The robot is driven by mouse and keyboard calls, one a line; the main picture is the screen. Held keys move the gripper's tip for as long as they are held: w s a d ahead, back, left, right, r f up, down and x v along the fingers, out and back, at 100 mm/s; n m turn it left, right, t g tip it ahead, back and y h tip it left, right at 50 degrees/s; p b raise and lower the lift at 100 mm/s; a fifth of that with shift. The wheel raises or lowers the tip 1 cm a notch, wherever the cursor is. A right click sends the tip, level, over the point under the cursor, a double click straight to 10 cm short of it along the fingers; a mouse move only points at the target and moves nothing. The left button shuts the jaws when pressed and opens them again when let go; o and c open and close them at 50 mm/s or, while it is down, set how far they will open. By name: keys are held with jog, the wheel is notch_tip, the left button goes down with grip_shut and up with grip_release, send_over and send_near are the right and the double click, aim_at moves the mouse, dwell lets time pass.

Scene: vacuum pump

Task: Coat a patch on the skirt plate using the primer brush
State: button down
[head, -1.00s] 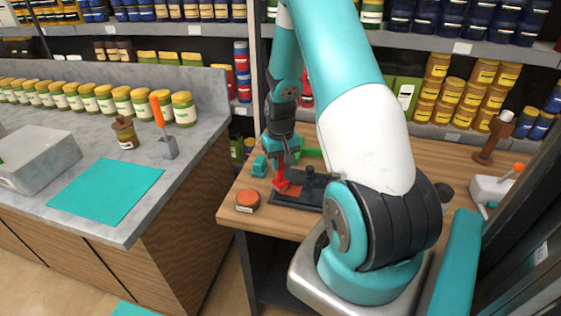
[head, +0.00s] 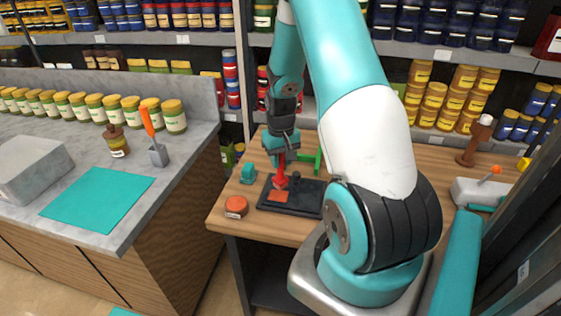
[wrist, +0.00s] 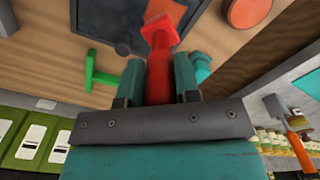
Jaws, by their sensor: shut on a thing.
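My gripper (head: 281,160) is shut on the red primer brush (head: 280,179), also seen between the jaws in the wrist view (wrist: 159,70). The brush points down over the dark plate (head: 308,199), which I take to be the skirt plate; it also shows in the wrist view (wrist: 108,22). An orange-red patch (head: 278,197) lies on the plate's left part, just by the brush tip (wrist: 160,30). I cannot tell whether the tip touches the plate. A dark knob stands on the plate right of the brush.
A round orange-red tin (head: 236,207) sits at the table's front left corner. A teal piece (head: 248,174) stands left of the plate and a green bracket (head: 318,160) behind it. A grey box with an orange-tipped lever (head: 480,192) is at right.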

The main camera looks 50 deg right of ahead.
jog(key=shift+a+r+p, duration=0.1)
jog(key=shift+r+p, duration=1.1)
jog(key=shift+r, duration=0.7)
